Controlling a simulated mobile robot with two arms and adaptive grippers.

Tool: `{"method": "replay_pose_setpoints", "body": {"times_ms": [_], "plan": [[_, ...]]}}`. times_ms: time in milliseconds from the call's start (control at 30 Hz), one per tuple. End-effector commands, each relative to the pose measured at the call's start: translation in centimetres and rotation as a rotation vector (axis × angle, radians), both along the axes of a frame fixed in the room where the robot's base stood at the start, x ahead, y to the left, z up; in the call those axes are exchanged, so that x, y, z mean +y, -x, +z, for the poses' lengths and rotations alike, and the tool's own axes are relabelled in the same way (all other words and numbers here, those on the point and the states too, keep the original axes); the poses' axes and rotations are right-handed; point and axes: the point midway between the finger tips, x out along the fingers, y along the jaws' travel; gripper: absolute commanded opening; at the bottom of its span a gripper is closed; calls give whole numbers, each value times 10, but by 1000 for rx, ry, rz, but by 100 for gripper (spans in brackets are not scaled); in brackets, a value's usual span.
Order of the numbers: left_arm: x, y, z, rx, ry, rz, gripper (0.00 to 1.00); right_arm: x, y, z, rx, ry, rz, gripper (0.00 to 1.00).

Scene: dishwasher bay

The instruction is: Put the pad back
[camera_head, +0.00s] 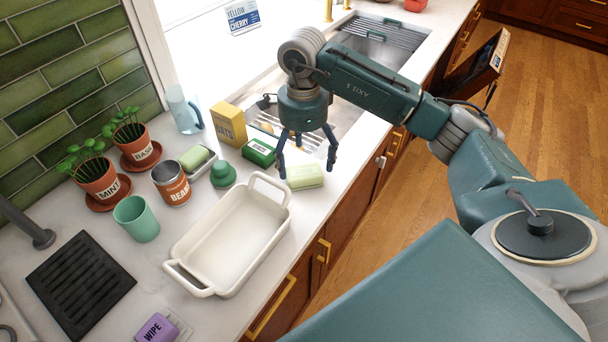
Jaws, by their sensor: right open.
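A pale green pad (306,180) lies on the white counter near its front edge, beside the sink. My right gripper (307,168) points down over it, open, with its fingers spread around or just above the pad; I cannot tell whether they touch it. Another green block (194,157) rests in a small dish (204,168) further left. A purple block marked WIPE (157,328) sits at the bottom edge of the view. My left gripper is not in view.
A white baking dish (228,238) stands left of the pad. A green box (259,152), yellow oats box (229,124), green lidded item (223,174), bean can (171,184) and green cup (136,217) crowd the counter. The sink (335,128) lies behind the gripper.

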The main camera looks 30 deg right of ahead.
Motion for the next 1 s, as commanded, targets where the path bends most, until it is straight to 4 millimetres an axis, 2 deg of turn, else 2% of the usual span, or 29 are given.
{"method": "replay_pose_setpoints", "body": {"times_ms": [33, 200, 333, 1000], "plan": [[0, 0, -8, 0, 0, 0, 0, 0, -1, 9, -7, 1, 1, 86], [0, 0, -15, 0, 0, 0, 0, 1, -1, 38, -3, 0, 0, 86], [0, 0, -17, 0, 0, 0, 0, 1, 0, 51, -1, 0, 0, 86], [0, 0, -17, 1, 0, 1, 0, 1, 0, 55, 1, 0, -1, 86]]}}
